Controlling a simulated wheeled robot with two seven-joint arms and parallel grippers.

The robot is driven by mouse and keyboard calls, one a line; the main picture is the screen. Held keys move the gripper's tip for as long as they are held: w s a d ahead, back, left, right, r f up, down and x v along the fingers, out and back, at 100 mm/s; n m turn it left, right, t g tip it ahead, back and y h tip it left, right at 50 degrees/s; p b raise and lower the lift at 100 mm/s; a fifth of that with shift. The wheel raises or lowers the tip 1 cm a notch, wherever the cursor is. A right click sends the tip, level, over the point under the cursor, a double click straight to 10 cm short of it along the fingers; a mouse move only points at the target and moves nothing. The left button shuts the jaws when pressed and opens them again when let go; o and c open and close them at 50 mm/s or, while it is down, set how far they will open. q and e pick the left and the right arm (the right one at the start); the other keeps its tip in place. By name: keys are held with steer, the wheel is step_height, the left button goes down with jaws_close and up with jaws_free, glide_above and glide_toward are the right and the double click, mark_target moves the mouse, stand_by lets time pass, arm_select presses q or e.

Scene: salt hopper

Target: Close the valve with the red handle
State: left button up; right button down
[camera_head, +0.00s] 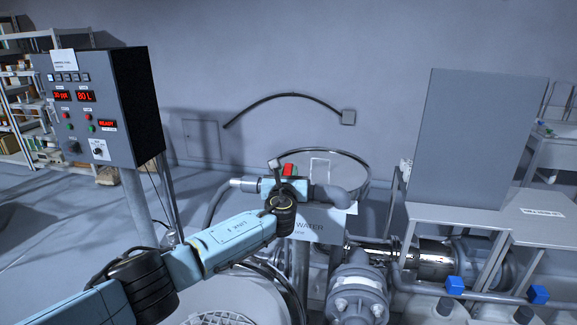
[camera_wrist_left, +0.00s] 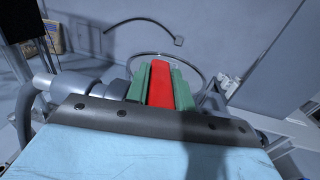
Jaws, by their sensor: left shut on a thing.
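The red valve handle (camera_head: 288,170) shows as a small red patch just past my left wrist in the head view. In the left wrist view the red handle (camera_wrist_left: 161,86) lies lengthwise between the two green fingers of my left gripper (camera_wrist_left: 160,80), which is shut on it. In the head view my left gripper (camera_head: 287,178) is mostly hidden behind my own wrist. The valve sits on a grey pipe (camera_head: 333,196) above a sign reading "WATER" (camera_head: 312,228). Most of the valve body is hidden by my arm. My right gripper is in neither view.
A control panel (camera_head: 97,105) on a post stands at left. A round tank rim (camera_head: 366,165) is behind the valve. A tall grey box (camera_head: 475,135) on a bench stands at right. Pipes with blue handles (camera_head: 455,286) and a grey pump (camera_head: 358,290) are lower right.

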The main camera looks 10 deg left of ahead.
arm_select(q)
steer(key=shift+a+m+h, duration=0.1)
steer(key=shift+m+h, duration=0.6)
steer(key=shift+h, duration=0.8)
steer(key=o, duration=1)
steer(key=shift+s+p, duration=0.4)
steer(key=shift+s, duration=0.05)
steer(key=shift+s+a+p, duration=0.1)
steer(key=shift+s+p, duration=0.6)
steer(key=shift+s, duration=5.55)
